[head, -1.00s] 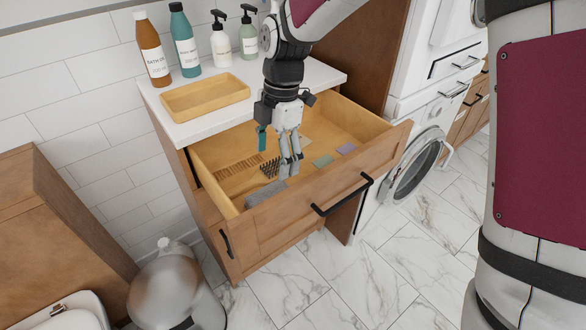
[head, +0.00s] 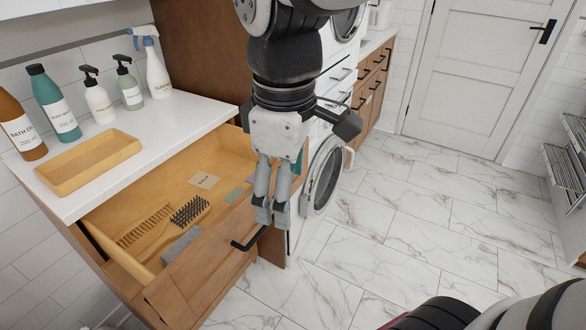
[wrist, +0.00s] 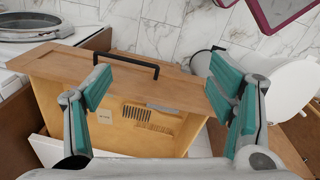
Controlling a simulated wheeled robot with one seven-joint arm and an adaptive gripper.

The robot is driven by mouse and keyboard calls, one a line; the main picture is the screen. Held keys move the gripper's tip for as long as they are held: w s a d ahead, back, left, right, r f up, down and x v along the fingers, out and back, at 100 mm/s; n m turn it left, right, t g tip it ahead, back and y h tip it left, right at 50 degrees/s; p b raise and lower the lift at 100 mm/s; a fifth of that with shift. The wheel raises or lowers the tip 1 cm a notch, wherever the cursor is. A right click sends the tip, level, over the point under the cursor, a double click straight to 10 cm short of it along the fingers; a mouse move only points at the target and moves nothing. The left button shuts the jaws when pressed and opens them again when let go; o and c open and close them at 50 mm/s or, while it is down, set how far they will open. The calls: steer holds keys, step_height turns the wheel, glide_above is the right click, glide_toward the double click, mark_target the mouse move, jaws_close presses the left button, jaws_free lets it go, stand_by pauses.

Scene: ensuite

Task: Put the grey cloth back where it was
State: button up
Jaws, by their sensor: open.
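The grey cloth (head: 181,245), a narrow folded or rolled strip, lies in the open wooden drawer (head: 128,262) close to its front panel. It also shows in the wrist view (wrist: 162,107), beyond and between my fingers. My gripper (head: 271,216) is open and empty, apart from the cloth, to its right near the drawer's front panel and black handle (head: 248,238). In the wrist view my gripper (wrist: 158,85) has its teal-padded fingers spread wide.
The drawer also holds a dark-bristled brush (head: 190,210), a wooden comb-like piece (head: 145,226) and small flat cards (head: 204,181). Bottles and a wooden tray (head: 90,162) stand on the white counter. A round-door washer (head: 322,175) is to the right. The marble floor is open.

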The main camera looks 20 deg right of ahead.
steer(key=s+d+f+m, duration=0.1)
steer(key=s+d+m, duration=0.3)
steer(key=s+m, duration=0.5)
steer(key=s, duration=0.3)
steer(key=shift+s+d+t, duration=0.15)
steer(key=shift+s+t, duration=0.25)
step_height(320, 180, up, 14)
steer(key=t+p, duration=0.2)
steer(key=p, duration=1)
steer(key=shift+d+t+p, duration=0.15)
steer(key=shift+t+p, duration=0.15)
